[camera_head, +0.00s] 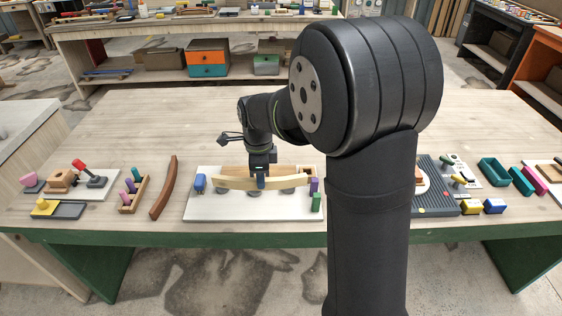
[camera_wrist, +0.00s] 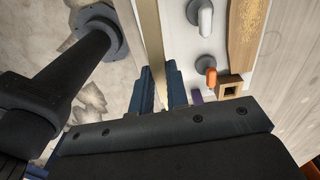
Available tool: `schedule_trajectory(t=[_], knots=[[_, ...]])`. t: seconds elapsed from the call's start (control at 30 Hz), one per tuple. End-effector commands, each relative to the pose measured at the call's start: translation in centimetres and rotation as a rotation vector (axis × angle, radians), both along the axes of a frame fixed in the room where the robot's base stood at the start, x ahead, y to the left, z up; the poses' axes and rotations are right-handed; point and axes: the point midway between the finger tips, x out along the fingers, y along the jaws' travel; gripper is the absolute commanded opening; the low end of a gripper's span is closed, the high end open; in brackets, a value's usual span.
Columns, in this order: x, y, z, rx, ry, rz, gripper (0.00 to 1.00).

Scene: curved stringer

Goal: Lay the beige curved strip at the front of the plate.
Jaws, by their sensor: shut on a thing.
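The beige curved strip (camera_head: 225,183) is held level above the white plate (camera_head: 255,210) in the head view.
A dark brown curved strip (camera_head: 164,188) lies left of the plate. A grooved dark board (camera_head: 432,185) stands right.

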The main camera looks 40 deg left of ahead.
Motion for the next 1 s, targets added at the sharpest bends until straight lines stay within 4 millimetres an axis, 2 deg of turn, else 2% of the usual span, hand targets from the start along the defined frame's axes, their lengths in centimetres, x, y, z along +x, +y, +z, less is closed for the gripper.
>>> schedule_trajectory(t=[0.03, 0.1, 0.2, 0.63, 1.0], knots=[[-1.1, -0.1, -0.1, 0.0, 0.0, 0.003, 0.0], [-1.9, -0.1, -0.2, 0.0, 0.0, -0.001, 0.0], [-2.4, -0.2, -0.3, 0.0, 0.0, -0.005, 0.0], [-2.4, -0.2, -0.7, 0.0, 0.0, -0.011, 0.0], [-2.4, -0.2, -4.1, -0.002, 0.001, -0.011, 0.0]])
